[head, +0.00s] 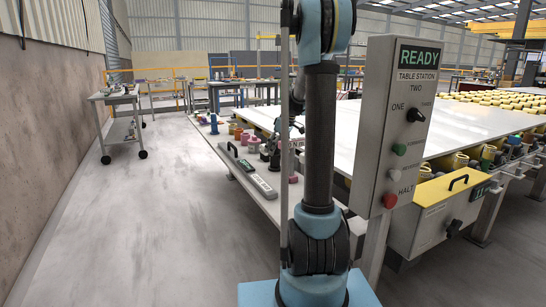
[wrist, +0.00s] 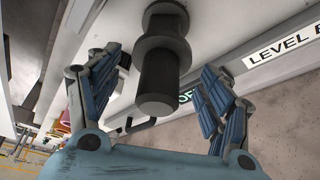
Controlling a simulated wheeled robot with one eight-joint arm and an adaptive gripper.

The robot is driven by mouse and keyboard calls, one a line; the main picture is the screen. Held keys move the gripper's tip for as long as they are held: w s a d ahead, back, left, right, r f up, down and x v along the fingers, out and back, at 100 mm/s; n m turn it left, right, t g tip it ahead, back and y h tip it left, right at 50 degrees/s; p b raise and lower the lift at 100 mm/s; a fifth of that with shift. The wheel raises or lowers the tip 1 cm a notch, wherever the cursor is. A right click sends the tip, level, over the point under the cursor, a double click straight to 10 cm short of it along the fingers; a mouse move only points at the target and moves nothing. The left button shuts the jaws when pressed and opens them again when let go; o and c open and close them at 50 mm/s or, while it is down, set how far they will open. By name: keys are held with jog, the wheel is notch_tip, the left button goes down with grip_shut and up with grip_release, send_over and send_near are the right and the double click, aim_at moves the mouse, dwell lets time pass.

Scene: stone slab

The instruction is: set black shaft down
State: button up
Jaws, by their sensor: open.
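The black shaft (wrist: 160,75) is in the middle of the wrist view, a dark stepped cylinder with a wider collar. Its one end points toward the camera and its far end meets a pale grey surface. My gripper (wrist: 165,88) is open, with one blue finger on each side of the shaft and a visible gap on both sides. In the head view my arm covers much of the work area, and I cannot clearly make out the shaft or the gripper there.
In the wrist view a "LEVEL" label (wrist: 283,42) lies to the right. In the head view a long white slab table (head: 450,125) fills the right, with a control box (head: 392,125) before it. A cart (head: 118,97) stands far left. The floor (head: 150,220) at left is clear.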

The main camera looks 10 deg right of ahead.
aim_at(281, 154)
jog(key=v, duration=0.7)
